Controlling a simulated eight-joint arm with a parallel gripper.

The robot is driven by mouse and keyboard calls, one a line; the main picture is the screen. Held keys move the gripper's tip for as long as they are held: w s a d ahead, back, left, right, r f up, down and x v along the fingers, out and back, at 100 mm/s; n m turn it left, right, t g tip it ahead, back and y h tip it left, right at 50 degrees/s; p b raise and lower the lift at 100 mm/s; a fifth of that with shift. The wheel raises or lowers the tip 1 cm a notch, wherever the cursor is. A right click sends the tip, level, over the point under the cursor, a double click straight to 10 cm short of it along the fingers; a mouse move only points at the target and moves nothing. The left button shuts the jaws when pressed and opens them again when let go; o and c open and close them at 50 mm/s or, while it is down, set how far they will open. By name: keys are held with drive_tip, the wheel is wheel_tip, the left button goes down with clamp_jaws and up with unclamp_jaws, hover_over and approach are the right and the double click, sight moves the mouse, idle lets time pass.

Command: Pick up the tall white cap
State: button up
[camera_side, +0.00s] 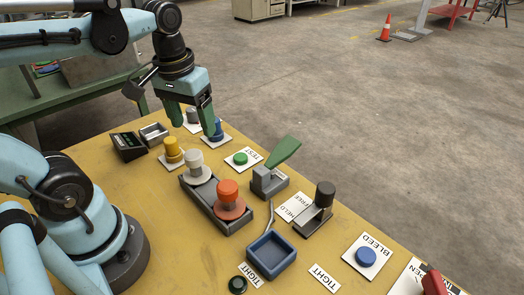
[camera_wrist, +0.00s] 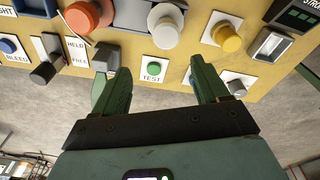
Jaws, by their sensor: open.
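The white cap (camera_side: 194,159) has a wide pale flange and stands upright in a dark tray (camera_side: 213,217), beside an orange flanged cap (camera_side: 228,190). In the wrist view the white cap (camera_wrist: 165,28) is at the top, beyond my fingertips. My gripper (camera_side: 192,125) is open and empty, above and behind the white cap in the side view, apart from it. In the wrist view my gripper (camera_wrist: 158,72) has its two green fingers spread, with the green TEST button (camera_wrist: 154,68) seen between them.
A yellow knob (camera_side: 173,149) stands left of the white cap. A blue knob (camera_side: 216,130) and a grey knob (camera_side: 192,115) are near my fingers. A green-handled lever (camera_side: 282,153), a black knob (camera_side: 324,193) and a blue tray (camera_side: 271,272) stand to the right and front.

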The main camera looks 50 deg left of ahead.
sight(192, 154)
drive_tip(key=shift+s+a+r+n+g, duration=0.35)
drive_tip(key=shift+s+n+g, duration=0.15)
drive_tip(key=shift+g, duration=0.1)
drive_tip(key=shift+f, duration=5.95)
drive_tip(key=shift+c, duration=0.3)
clamp_jaws()
